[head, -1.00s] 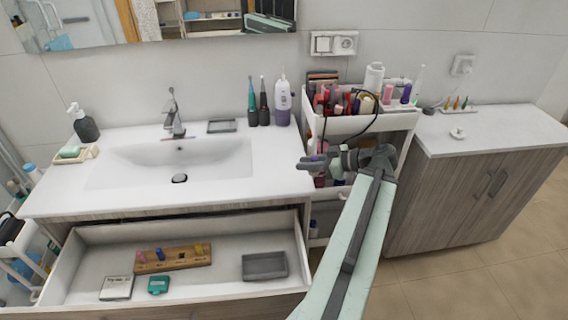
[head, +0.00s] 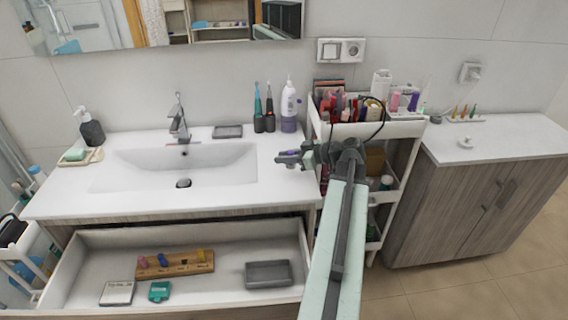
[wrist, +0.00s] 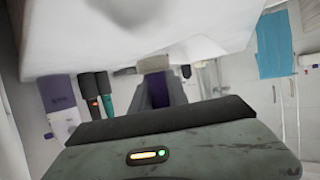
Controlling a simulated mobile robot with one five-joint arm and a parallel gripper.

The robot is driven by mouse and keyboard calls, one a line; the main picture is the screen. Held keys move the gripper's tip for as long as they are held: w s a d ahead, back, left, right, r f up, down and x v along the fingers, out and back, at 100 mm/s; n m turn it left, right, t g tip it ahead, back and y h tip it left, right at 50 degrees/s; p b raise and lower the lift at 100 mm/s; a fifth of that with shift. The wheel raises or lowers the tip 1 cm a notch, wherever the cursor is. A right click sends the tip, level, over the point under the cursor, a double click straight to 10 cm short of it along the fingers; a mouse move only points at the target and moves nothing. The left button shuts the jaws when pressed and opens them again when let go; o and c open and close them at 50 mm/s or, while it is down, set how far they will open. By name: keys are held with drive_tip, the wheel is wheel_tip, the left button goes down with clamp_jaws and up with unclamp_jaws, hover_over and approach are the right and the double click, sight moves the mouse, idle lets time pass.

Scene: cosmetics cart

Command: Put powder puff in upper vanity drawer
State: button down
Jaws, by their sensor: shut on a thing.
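My gripper (head: 283,158) is at the right end of the sink counter, in front of the lotion bottle. It is shut on a small purple and pale thing, which I take to be the powder puff (wrist: 158,91). It shows between the fingers in the wrist view, mostly hidden by them. The upper vanity drawer (head: 85,278) is pulled open below the counter, to the lower left of my gripper. Inside it are a wooden holder with small coloured pieces (head: 175,264), a grey tray (head: 268,274), a white box (head: 117,293) and a teal case (head: 159,291).
The white cart (head: 385,131), full of cosmetics, stands right of the counter. The sink (head: 170,165) is left of my gripper. Toothbrushes and a lotion bottle (head: 289,108) stand at the back. The drawer floor has free room between its items.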

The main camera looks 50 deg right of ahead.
sight(282, 171)
drive_tip(key=shift+w, duration=0.4)
drive_tip(key=f+b, duration=0.4)
drive_tip(key=shift+w, duration=0.25)
drive_tip(key=shift+r, duration=0.2)
drive_tip(key=shift+f, duration=0.15)
drive_tip(key=c, duration=1.3)
unclamp_jaws()
